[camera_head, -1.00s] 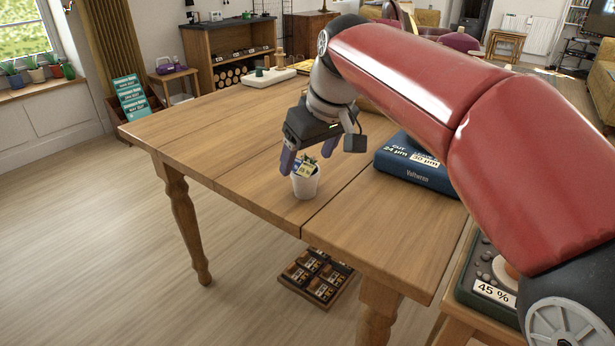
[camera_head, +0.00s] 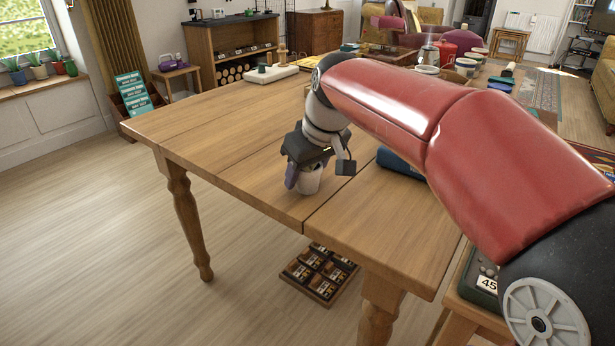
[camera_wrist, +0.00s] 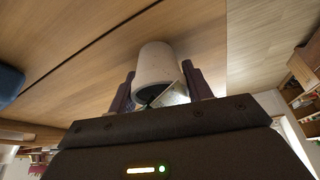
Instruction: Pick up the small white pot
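The small white pot (camera_head: 311,183) stands on the wooden table, near its front edge. In the wrist view the pot (camera_wrist: 155,62) is between the two fingers of my gripper (camera_wrist: 158,84), its open mouth facing the palm. A small pale, flat item (camera_wrist: 172,97) sticks out of its mouth. In the head view my gripper (camera_head: 306,182) is lowered over the pot and partly hides it. The fingers are spread on either side of the pot, with what look like narrow gaps. Firm contact cannot be made out.
A dark blue box (camera_head: 400,163) lies on the table right of the pot, partly behind my arm. The table (camera_head: 215,150) left of the pot is clear. A tray of small items (camera_head: 320,272) is on the floor below.

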